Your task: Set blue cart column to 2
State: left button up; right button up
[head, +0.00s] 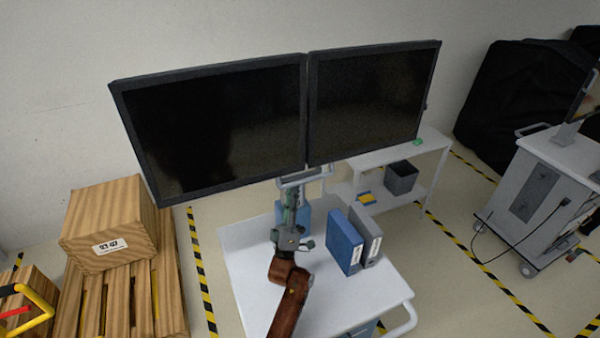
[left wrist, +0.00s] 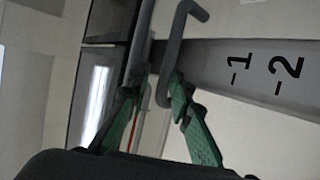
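The cart (head: 250,285) has a white top and carries two dark monitors (head: 215,130) on a grey column, largely hidden behind my arm and gripper in the head view. In the left wrist view the pale column (left wrist: 225,65) runs sideways, with black marks "1" and "2" to the right. A bent grey handle (left wrist: 176,40) crosses in front of the column. My left gripper (left wrist: 155,95) has its green fingertips apart, with the lower end of the handle between them; firm contact cannot be told. It also shows below the monitors in the head view (head: 292,215). My right gripper is out of view.
A blue binder (head: 344,243) and a grey binder (head: 367,238) stand on the cart right of my arm. Wooden crates (head: 110,225) are at left. A white shelf table (head: 435,150) stands behind, and another cart (head: 535,185) is at far right.

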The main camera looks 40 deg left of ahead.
aim_at(299, 177)
pick_arm(q)
jog(key=shift+h, duration=0.3)
jog(key=w, duration=0.2)
jog(key=w+r, duration=0.1)
jog(key=w+r+p, duration=0.1)
jog(key=w, duration=0.1)
jog(key=shift+w+a+r, duration=0.25)
jog(key=shift+w+a, duration=0.05)
jog(key=shift+a, duration=0.1)
jog(key=shift+s+r, duration=0.2)
jog(key=shift+s, duration=0.05)
jog(key=shift+s+a+r, duration=0.1)
jog(key=shift+s+a, duration=0.15)
jog(key=shift+s, duration=0.1)
jog(key=shift+w+d, duration=0.1)
jog(key=shift+w, duration=0.15)
jog(key=shift+c, duration=0.5)
jog(key=shift+s+d, duration=0.1)
jog(key=c, duration=0.3)
grip_shut()
jog(key=shift+f, duration=0.2)
